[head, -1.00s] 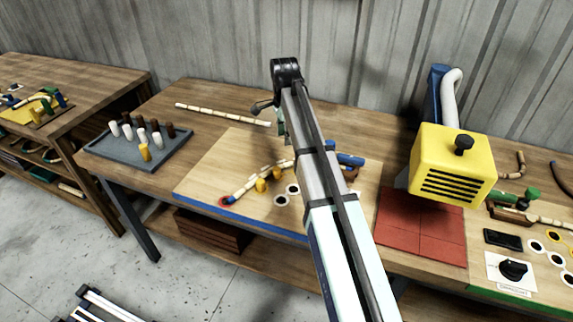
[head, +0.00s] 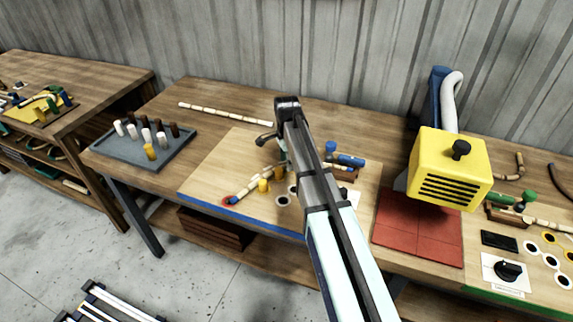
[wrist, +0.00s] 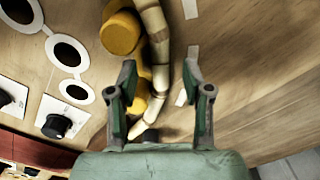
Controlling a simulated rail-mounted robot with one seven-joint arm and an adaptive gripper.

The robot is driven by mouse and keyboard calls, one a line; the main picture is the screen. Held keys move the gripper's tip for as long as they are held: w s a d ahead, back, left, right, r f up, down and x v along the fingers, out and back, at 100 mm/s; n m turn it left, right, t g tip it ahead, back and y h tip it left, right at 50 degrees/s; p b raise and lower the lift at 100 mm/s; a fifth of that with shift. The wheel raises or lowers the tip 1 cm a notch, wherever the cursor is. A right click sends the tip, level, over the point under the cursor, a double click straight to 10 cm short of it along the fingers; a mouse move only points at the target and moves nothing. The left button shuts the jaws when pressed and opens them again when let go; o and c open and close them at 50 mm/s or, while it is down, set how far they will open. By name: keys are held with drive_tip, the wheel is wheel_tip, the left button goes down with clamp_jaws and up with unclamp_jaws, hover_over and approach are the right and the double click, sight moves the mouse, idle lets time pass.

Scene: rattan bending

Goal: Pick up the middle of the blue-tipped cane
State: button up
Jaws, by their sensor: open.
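The blue-tipped cane (head: 247,190) is pale and jointed. It lies on the light wooden board (head: 215,175), its blue end at a red ring near the board's front left. In the wrist view the cane (wrist: 157,45) bends slightly and runs down between my open fingers, beside two yellow pegs (wrist: 121,33). My gripper (wrist: 160,95) is open and empty, with one finger on each side of the cane in the picture. Whether the fingers touch it or are still above it I cannot tell. In the head view my arm hides part of the cane and most of the gripper.
A grey tray (head: 100,150) with several pegs stands at the left. Another pale cane (head: 225,114) lies behind the board. A blue clamp (head: 345,157) is just right of my arm. A yellow machine (head: 449,168) stands over red tiles (head: 418,228) on the right.

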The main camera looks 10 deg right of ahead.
drive_tip(key=shift+f, duration=0.6)
clamp_jaws()
drive_tip(key=shift+r, duration=0.15)
